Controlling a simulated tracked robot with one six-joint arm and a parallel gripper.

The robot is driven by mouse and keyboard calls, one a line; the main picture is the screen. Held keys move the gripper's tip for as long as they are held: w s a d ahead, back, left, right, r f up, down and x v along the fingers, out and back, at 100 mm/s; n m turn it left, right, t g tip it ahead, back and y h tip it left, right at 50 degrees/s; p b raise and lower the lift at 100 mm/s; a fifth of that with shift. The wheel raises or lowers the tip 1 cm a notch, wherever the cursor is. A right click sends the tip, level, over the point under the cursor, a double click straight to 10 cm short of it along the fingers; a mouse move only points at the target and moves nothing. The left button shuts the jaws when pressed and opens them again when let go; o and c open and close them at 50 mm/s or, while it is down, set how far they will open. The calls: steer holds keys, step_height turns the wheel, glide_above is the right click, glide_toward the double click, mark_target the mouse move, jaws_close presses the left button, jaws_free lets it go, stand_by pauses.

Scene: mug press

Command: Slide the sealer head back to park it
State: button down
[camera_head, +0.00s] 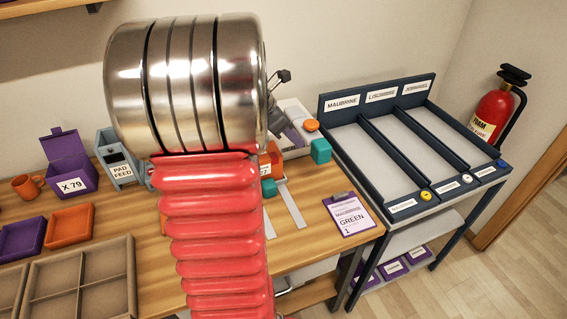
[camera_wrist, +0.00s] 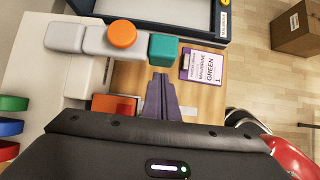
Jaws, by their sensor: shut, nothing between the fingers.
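A pale grey head with a round orange knob (camera_wrist: 122,34) and a teal block (camera_wrist: 163,47) at its right end, which I take to be the sealer head (camera_wrist: 98,40), lies across the top left of the wrist view. In the head view its orange knob (camera_head: 311,126) and teal block (camera_head: 320,150) show right of my red arm. My gripper (camera_wrist: 160,77) has its purple fingers shut together and empty. Their tips point toward the teal block, just below it in the wrist view; I cannot tell whether they touch. In the head view my arm hides most of the gripper.
A clipboard (camera_head: 347,213) marked GREEN lies right on the wooden bench. Beyond stands a dark three-lane rack (camera_head: 427,207). Bench left holds a pad feed box (camera_head: 121,167), purple box (camera_head: 70,172) and divided tray (camera_head: 78,283).

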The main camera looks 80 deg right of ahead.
step_height(320, 180, up, 2)
steer(key=shift+r, duration=0.1)
stand_by(0.9)
steer(key=w+a+r+m+t+h, duration=0.1)
steer(key=w+a+r+m+t, duration=0.15)
steer(key=w+a, duration=0.95)
steer(key=w+a+r+m+t, duration=0.15)
steer(key=w+a+t, duration=0.25)
steer(key=w+a, duration=0.8)
steer(key=w+a+m+t+y, duration=0.1)
steer(key=w+a+t+y, duration=0.1)
steer(key=a, duration=1.2)
steer(key=w+a+m+t+y, duration=0.1)
steer(key=w+a+t+y, duration=0.1)
steer(key=a, duration=1.2)
steer(key=shift+w+a+t+y, duration=0.2)
steer(key=shift+a+t+y, duration=0.15)
steer(key=shift+t, duration=0.1)
